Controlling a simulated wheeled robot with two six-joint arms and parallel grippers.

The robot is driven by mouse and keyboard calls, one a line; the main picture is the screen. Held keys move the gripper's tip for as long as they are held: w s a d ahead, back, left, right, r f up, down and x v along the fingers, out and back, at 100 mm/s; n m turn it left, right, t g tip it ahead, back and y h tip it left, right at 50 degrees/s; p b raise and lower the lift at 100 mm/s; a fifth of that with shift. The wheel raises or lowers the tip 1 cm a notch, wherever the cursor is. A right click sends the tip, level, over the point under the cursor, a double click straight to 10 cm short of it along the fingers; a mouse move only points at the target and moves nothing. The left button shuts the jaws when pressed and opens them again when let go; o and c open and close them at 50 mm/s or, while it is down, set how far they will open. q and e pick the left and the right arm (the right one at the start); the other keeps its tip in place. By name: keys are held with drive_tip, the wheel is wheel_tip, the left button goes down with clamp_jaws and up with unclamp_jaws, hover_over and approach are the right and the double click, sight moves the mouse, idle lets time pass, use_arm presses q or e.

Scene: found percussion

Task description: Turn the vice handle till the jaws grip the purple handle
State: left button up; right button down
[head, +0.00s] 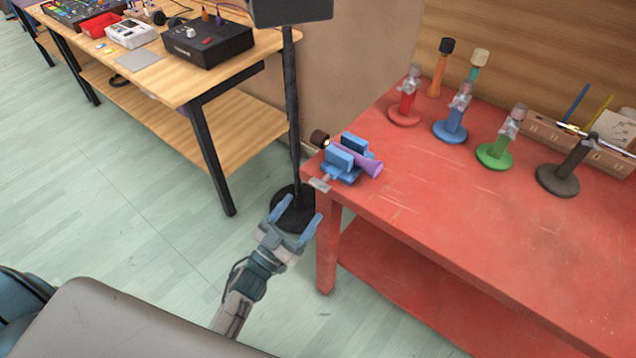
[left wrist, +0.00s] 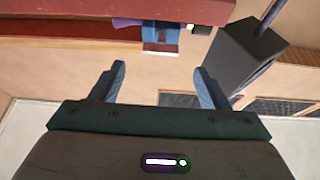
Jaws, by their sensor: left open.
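A blue vice (head: 340,172) sits at the near left corner of the red table. A purple handle (head: 366,163) with a dark brown end lies between its jaws; I cannot tell how tightly. A grey vice handle (head: 319,184) sticks out at the vice's near side, by the table edge. In the left wrist view the vice (left wrist: 160,33) and the purple handle (left wrist: 128,22) show at the top. My left gripper (head: 298,214) is open and empty, off the table corner and apart from the vice handle; its fingers also show in the left wrist view (left wrist: 159,70).
On the red table (head: 430,190) stand red (head: 405,112), blue (head: 450,130), green (head: 494,154) and black (head: 557,178) stands. A black pole stand (head: 294,120) rises from the floor behind my left gripper. A wooden bench (head: 150,95) with equipment stands at the back left.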

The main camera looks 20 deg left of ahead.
sight(320, 183)
use_arm(q)
drive_tip(key=p+x, duration=0.2)
drive_tip(key=x, duration=0.5)
drive_tip(key=shift+w+r, duration=0.1)
drive_tip(key=shift+w, duration=0.25)
drive_tip(key=shift+w+d+r, duration=0.1)
drive_tip(key=shift+w+d, duration=0.1)
drive_tip(key=shift+w, duration=0.25)
drive_tip(key=c, duration=1)
